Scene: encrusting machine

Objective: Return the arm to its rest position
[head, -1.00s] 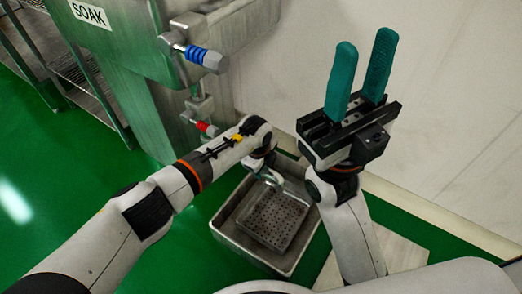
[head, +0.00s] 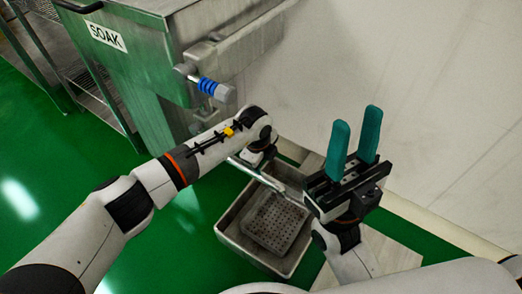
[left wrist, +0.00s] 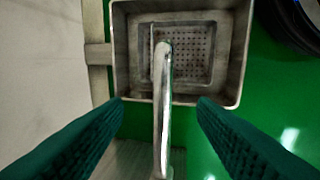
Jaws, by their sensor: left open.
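My left gripper (left wrist: 160,105) is open and empty, with its two teal fingers at the left and right of the left wrist view. A bare metal pipe (left wrist: 163,120) runs between them in that picture, apart from both fingers. In the head view, my left arm's wrist (head: 262,140) hangs near the pipe (head: 275,182), and its fingers are hidden. My right gripper (head: 354,150) is at the right of the head view, its teal fingers pointing up with a gap between them and nothing held.
A metal basin (head: 229,232) with a perforated tray (head: 275,222) stands on the green floor (head: 45,155) below my left wrist. The steel SOAK machine (head: 150,85), with a blue-ringed valve (head: 210,87), is beyond my left arm. A pale wall (head: 430,80) is behind my right gripper.

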